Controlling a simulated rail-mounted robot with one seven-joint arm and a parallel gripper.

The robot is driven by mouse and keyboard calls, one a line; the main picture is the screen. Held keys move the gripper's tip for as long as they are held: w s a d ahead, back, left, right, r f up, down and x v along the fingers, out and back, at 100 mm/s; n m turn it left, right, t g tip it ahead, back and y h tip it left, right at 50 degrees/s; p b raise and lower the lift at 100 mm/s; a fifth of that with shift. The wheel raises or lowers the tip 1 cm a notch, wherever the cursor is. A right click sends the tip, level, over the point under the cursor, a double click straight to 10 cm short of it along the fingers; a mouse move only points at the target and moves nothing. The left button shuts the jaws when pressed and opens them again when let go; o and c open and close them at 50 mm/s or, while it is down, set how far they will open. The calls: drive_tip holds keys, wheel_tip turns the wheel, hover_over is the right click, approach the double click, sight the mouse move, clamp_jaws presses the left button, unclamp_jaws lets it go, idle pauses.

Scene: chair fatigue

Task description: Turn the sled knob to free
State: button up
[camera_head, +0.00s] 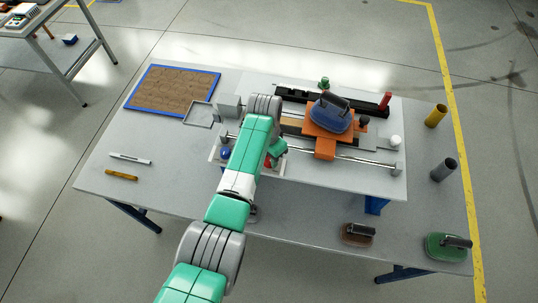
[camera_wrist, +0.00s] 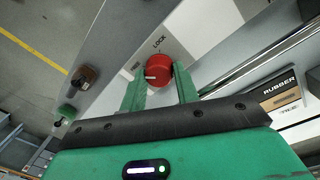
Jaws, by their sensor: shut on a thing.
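The sled knob (camera_wrist: 158,69) is round and red with a white mark. The mark sits at its lower left side in the wrist view. The orange sled (camera_head: 325,148) is on the rails to the right, bearing a blue weight (camera_head: 330,115).
A red post (camera_head: 385,101) and a white knob (camera_head: 395,142) stand at the rig's right. Brown (camera_head: 357,234) and green (camera_head: 447,246) handled weights lie at the front right. A blue-edged brown board (camera_head: 172,90) lies at the left.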

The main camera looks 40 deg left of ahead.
drive_tip(key=o, duration=1)
drive_tip(key=r, duration=0.8)
drive_tip(key=shift+a, duration=0.25)
